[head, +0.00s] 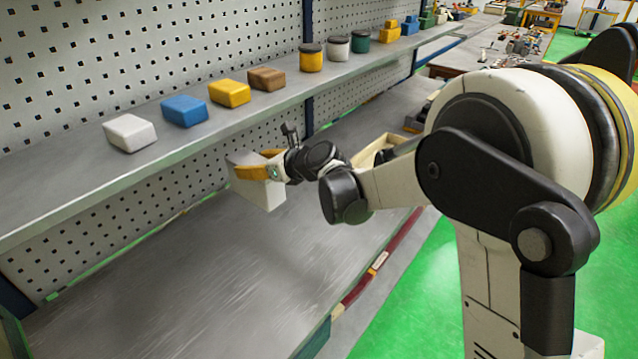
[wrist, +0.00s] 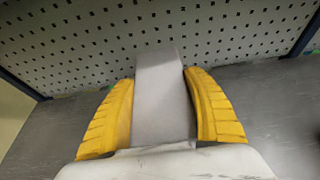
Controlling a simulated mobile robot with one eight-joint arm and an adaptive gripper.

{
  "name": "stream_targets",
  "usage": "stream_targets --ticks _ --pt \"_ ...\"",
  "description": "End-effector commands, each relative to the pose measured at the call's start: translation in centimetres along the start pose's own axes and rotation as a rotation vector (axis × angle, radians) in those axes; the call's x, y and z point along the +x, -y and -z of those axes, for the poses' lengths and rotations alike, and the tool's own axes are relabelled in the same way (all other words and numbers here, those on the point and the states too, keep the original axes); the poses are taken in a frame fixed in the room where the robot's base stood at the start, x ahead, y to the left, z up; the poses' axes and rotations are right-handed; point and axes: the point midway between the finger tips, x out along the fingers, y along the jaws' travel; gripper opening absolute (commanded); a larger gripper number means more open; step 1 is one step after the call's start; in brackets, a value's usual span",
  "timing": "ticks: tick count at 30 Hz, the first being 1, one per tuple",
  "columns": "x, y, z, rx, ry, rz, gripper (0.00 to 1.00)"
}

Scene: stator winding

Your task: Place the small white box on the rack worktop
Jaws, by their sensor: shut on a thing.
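My gripper (head: 257,174) is shut on a small white box (head: 264,194), in front of the upper shelf's edge. The box appears held above the lower grey worktop (head: 190,290), with space showing beneath it; the exact height is hard to tell. In the wrist view, the yellow fingers of my gripper (wrist: 164,112) press either side of the pale box (wrist: 162,85), which points toward the perforated back panel. The box's near end is hidden by the gripper body.
The upper shelf (head: 60,205) holds another white block (head: 130,132), a blue block (head: 184,110), a yellow block (head: 229,93), a brown block (head: 267,78) and several jars. An open tray (head: 375,147) stands behind my arm. The worktop's near part is clear.

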Motion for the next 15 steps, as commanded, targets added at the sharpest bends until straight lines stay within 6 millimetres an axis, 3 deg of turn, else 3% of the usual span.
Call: stream_targets --ticks 5,15 --pt "-0.4 -1.0 1.2 0.0 0.001 0.0 0.2" --pt "-3.2 -7.2 7.7 0.0 0.001 0.0 0.2"
